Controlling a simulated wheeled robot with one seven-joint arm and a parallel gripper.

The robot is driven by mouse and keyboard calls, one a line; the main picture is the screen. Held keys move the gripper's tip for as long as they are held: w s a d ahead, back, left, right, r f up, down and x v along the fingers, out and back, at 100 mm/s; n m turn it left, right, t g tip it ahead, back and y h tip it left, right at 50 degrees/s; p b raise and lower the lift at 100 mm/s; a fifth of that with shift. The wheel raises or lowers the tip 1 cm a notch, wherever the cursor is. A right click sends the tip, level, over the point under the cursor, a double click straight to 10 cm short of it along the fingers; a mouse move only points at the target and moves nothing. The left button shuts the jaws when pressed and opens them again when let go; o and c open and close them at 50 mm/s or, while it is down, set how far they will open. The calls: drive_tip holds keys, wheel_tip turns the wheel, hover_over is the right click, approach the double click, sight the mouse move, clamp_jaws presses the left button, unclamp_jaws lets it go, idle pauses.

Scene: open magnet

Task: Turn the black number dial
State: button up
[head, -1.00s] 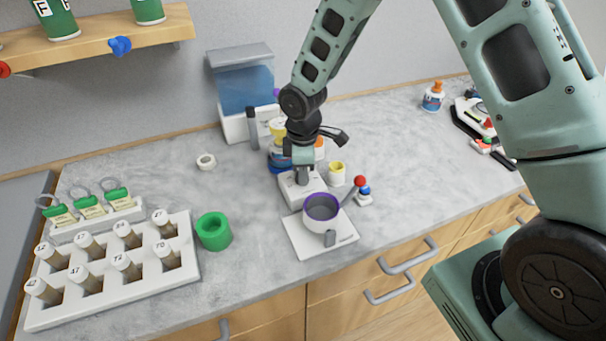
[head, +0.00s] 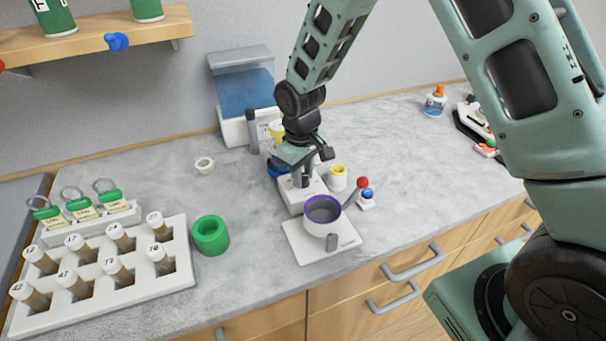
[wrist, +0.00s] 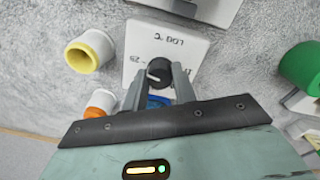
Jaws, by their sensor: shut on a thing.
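The black dial (wrist: 159,70) is a small round knob with a light pointer mark, on the white printed housing (wrist: 185,48) in the wrist view. My gripper (wrist: 161,72) has one finger on each side of the dial and is shut on it. In the head view my gripper (head: 301,182) points down onto the back part of the white device (head: 292,204). The dial is hidden there behind the fingers.
A yellow-rimmed white cup (head: 338,178) and a red-and-blue knobbed item (head: 366,192) stand close right. A green ring (head: 210,235) and vial rack (head: 100,285) are left.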

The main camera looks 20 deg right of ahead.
idle(0.4)
drive_tip(key=o, duration=1)
drive_tip(key=shift+r, duration=0.15)
wheel_tip(320, 180, up, 17)
drive_tip(key=b, duration=0.2)
drive_tip(key=shift+s+a+b, duration=0.15)
drive_tip(key=shift+a+b, duration=0.1)
drive_tip(key=shift+b, duration=0.1)
drive_tip(key=shift+r, duration=0.1)
drive_tip(key=s+a+f, duration=0.1)
drive_tip(key=s+a, duration=0.1)
drive_tip(key=s, duration=0.7)
drive_tip(key=s+a+f+n, duration=0.1)
drive_tip(key=s+a+f, duration=0.1)
drive_tip(key=s, duration=0.7)
drive_tip(key=s+a+f+n+y, duration=0.1)
drive_tip(key=s, duration=0.9)
drive_tip(key=shift+a+f, duration=0.35)
drive_tip(key=shift+a, duration=0.05)
